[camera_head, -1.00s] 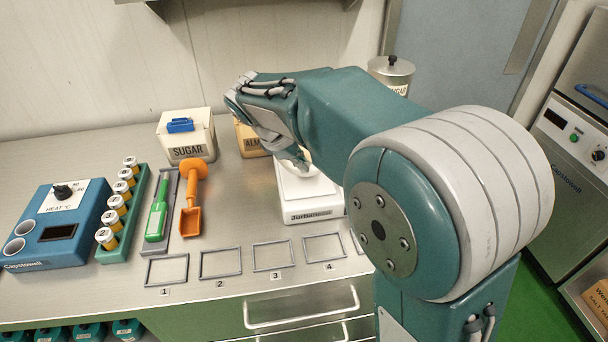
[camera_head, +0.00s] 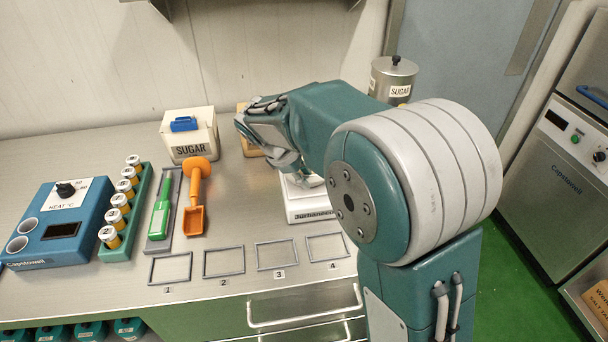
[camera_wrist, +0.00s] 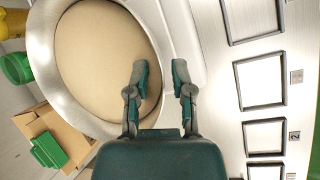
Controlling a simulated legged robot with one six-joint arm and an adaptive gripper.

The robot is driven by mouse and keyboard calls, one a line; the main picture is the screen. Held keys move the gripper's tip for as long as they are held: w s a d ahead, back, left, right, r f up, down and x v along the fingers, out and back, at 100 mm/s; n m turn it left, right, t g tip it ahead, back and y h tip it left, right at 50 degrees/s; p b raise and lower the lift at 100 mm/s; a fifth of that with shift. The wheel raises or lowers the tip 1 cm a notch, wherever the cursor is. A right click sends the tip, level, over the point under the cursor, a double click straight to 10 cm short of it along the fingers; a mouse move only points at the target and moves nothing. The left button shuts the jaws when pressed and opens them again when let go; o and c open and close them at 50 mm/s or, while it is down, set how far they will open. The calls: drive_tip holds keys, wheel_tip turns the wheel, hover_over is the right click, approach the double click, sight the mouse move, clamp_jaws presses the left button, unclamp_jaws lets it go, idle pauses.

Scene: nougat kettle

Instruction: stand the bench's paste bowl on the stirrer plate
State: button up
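In the wrist view a wide metal-rimmed bowl of smooth beige paste (camera_wrist: 95,60) fills the left half. My gripper (camera_wrist: 161,72) is open there, its two fingers apart: the left one overlaps the paste and the right one lies just outside the rim. I cannot tell whether either touches the bowl. In the head view my gripper (camera_head: 300,172) points down over a white, flat-based device (camera_head: 312,213), partly hidden by my arm. The bowl cannot be made out clearly there. I cannot tell for sure whether this device is the stirrer plate.
A blue heater box (camera_head: 58,222), a vial rack (camera_head: 124,210), a green tool (camera_head: 161,205) and an orange scoop (camera_head: 196,195) stand on the left. A sugar box (camera_head: 190,137) is behind them. Numbered outline frames (camera_head: 223,262) along the front are empty.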

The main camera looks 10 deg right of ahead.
drive_tip(key=shift+d, duration=0.2)
drive_tip(key=v, duration=1.2)
drive_tip(key=s+d+f+m+t+y, duration=0.1)
drive_tip(key=s+d+m, duration=0.2)
drive_tip(key=s, duration=0.4)
drive_tip(key=s+d+f+m+t+y, duration=0.1)
drive_tip(key=s+d+m+y, duration=0.1)
drive_tip(key=s+d+m, duration=0.2)
drive_tip(key=s+d+f+m+t+y, duration=0.1)
drive_tip(key=s+m, duration=0.5)
drive_tip(key=s, duration=0.6)
drive_tip(key=d+t+y, duration=0.1)
drive_tip(key=d, duration=0.1)
drive_tip(key=shift+d+m, duration=0.25)
drive_tip(key=shift+m, duration=0.15)
